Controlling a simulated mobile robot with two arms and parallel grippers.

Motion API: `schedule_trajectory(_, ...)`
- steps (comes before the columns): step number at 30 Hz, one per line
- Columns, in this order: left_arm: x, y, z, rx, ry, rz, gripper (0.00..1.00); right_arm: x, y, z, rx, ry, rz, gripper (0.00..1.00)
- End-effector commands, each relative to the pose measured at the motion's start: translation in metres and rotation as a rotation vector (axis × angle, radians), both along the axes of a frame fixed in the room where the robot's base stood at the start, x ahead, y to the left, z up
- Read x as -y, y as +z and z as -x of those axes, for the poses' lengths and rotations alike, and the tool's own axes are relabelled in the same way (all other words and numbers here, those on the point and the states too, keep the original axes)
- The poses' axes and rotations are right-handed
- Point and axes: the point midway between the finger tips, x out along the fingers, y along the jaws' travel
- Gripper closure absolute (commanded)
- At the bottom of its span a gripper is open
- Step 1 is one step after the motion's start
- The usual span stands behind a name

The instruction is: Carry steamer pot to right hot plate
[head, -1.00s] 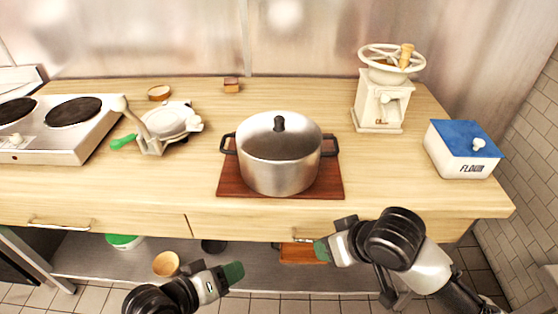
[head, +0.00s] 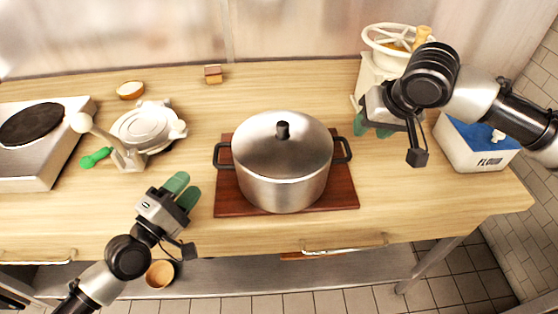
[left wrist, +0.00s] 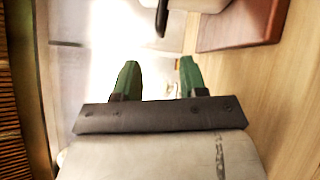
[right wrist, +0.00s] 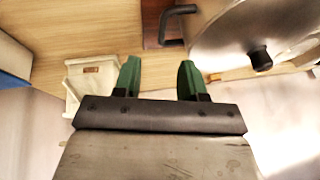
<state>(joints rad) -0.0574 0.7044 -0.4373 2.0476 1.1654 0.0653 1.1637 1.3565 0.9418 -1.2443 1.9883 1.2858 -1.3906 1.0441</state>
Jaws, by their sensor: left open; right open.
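The steamer pot (head: 283,180) is a silver lidded pot with a black knob and two black side handles. It stands upright on a dark red-brown board (head: 343,195) on the counter. My right gripper (head: 374,128) is open and empty, right of and beyond the pot's right handle. The pot's handle also shows in the right wrist view (right wrist: 172,25).
A grinder (head: 375,70) and a flour box (head: 475,150) stand on the right, partly behind my right arm. A small wooden block (head: 213,75) and round dish (head: 130,90) are at the back.

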Motion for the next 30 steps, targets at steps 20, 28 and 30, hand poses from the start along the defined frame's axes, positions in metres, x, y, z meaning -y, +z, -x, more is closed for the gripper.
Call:
schedule_trajectory(20, 0.043, 0.01, -0.064, 0.003, 0.001, 0.001, 0.58, -0.016, -0.07, -0.029, -0.001, 0.003, 0.0, 0.59)
schedule_trajectory(28, 0.058, 0.012, -0.086, 0.001, -0.001, -0.003, 0.58, -0.021, -0.095, -0.04, 0.001, 0.004, 0.0, 0.59)
schedule_trajectory(30, 0.06, 0.012, -0.088, 0.002, -0.001, -0.004, 0.58, -0.021, -0.097, -0.041, 0.002, 0.003, -0.001, 0.59)
